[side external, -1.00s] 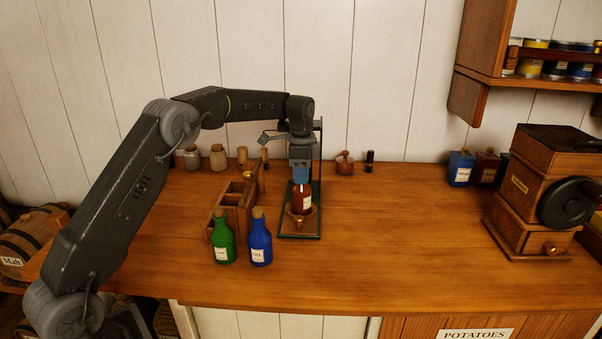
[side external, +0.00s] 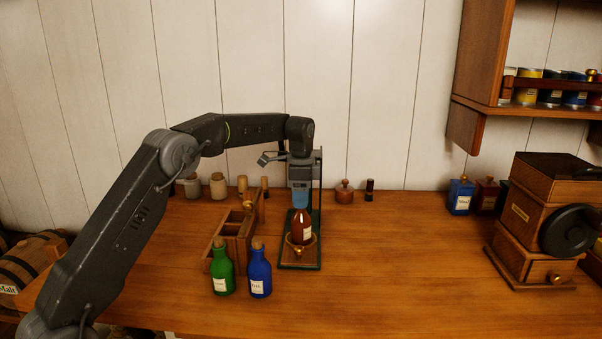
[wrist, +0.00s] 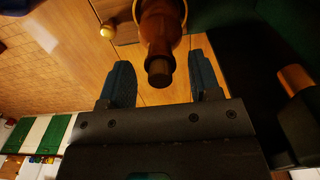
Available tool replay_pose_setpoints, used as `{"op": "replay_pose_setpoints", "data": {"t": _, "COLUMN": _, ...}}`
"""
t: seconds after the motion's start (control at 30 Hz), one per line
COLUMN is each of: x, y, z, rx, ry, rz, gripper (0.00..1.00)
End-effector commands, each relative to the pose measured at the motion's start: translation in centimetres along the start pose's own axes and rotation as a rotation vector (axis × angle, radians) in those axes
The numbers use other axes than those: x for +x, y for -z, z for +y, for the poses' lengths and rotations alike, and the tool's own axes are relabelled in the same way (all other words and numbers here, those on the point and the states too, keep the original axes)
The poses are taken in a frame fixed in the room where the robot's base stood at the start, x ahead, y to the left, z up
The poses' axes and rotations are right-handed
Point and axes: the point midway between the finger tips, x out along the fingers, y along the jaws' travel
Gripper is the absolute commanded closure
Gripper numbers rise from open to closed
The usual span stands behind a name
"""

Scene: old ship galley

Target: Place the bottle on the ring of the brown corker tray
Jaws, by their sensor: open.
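The brown bottle (side external: 302,231) with a white label stands upright on the ring of the brown corker tray (side external: 300,262), under the dark corker frame (side external: 318,185). My gripper (side external: 300,206) points straight down just above the bottle's neck and is open, holding nothing. In the wrist view the fingers (wrist: 160,85) are spread on either side of the bottle's neck, with a gap on both sides. The bottle (wrist: 160,28) shows there from above, its body cut by the top edge. The gripper hides part of the frame in the side view.
A green bottle (side external: 222,272) and a blue bottle (side external: 259,274) stand in front of a wooden rack (side external: 232,240), left of the corker. Jars and corks (side external: 217,187) line the wall. A wooden grinder (side external: 540,220) stands at right. The counter (side external: 400,260) between is clear.

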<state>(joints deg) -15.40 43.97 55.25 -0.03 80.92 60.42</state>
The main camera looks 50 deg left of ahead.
Motion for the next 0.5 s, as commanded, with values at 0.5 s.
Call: {"op": "replay_pose_setpoints", "data": {"t": 0.5, "x": -8.8, "y": 0.0, "z": -0.1, "rx": 0.000, "ry": 0.001, "rz": 0.000, "gripper": 0.43}}
